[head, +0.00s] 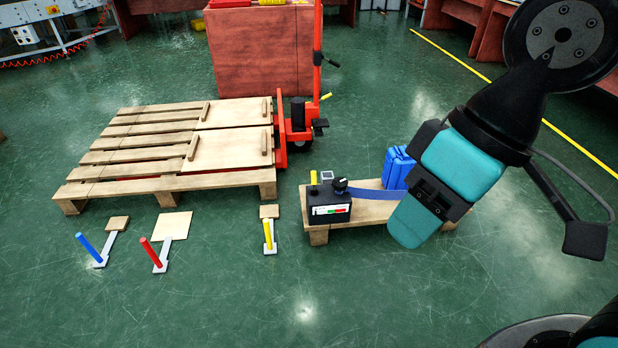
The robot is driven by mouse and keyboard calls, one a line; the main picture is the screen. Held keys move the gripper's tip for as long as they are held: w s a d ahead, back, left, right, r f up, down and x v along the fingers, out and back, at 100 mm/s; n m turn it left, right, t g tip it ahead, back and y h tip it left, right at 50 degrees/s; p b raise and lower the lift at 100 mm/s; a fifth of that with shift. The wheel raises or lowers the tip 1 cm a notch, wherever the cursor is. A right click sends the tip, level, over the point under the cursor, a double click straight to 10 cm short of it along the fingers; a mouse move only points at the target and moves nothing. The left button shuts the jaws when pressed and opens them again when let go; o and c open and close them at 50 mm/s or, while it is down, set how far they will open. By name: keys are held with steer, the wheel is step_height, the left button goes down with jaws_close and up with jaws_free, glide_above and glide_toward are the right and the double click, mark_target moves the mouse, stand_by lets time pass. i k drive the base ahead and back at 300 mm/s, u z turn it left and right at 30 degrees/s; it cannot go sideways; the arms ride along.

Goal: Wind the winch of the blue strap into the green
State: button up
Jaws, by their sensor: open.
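The winch (322,199) is a dark box at the left end of a small low wooden pallet (318,236). Its front has a white gauge (329,210) with red and green areas; the needle is too small to read. A black knob or crank (341,184) and a yellow upright piece (313,182) are on top. The blue strap (381,194) runs right from the winch and passes behind my gripper. A blue can (398,166) stands on the pallet, partly hidden. My gripper (432,194) is open, in front of the pallet's right part, right of the winch and apart from it.
Three levers with blue (90,248), red (150,252) and yellow (267,236) handles lie on the floor at left. A large pallet (160,186) and red pallet truck (297,124) stand behind. The green floor in front is clear.

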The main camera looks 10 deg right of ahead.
mark_target(339, 183)
steer(key=z, duration=0.3)
steer(key=i, duration=0.9)
steer(key=z, duration=0.8)
